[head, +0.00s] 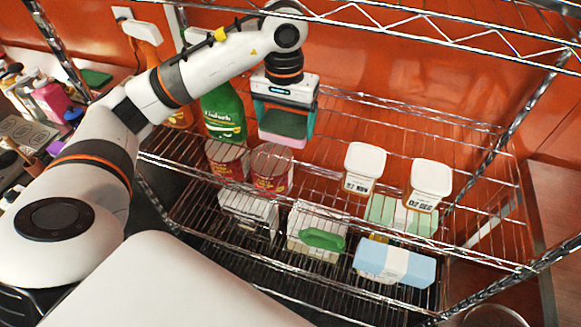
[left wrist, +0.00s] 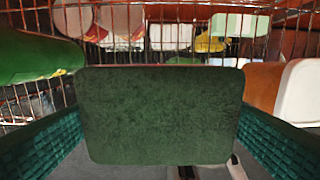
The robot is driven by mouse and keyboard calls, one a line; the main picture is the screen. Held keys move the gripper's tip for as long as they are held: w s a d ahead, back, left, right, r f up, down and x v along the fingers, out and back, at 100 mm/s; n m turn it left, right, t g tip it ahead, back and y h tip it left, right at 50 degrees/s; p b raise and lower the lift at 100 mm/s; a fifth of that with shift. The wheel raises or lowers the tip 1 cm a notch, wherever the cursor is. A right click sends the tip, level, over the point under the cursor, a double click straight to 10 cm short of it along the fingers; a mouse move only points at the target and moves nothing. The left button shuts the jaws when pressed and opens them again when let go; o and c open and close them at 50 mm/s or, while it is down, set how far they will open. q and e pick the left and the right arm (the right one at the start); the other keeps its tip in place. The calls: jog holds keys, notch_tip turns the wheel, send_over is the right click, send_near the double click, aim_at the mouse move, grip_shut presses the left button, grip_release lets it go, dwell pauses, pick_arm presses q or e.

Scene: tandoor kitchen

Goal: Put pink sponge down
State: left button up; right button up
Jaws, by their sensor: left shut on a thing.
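My left gripper (head: 285,110) is shut on the sponge (head: 284,138), which has a dark green face and a thin pink edge. It holds the sponge above the wire shelf, to the right of a green bottle (head: 222,112). In the left wrist view the green face of the sponge (left wrist: 160,112) fills the middle, between the two teal fingers of the left gripper (left wrist: 160,135). A gap to the shelf seems to show, but I cannot tell its size. My right gripper is not in view.
The wire shelf (head: 400,184) holds two white tubs (head: 364,165) at right. Two red cans (head: 271,168), several cartons, a green item (head: 322,240) and a blue-white pack (head: 395,262) are lower down. Shelf wires between the bottle and tubs look bare. An upper rack (head: 440,40) hangs close above.

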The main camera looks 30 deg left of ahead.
pick_arm(q)
jog(key=p, duration=0.1)
send_over(285, 163)
notch_tip(285, 163, down, 5)
notch_tip(285, 163, down, 5)
jog(key=shift+r+p, duration=0.2)
jog(key=shift+p, duration=0.5)
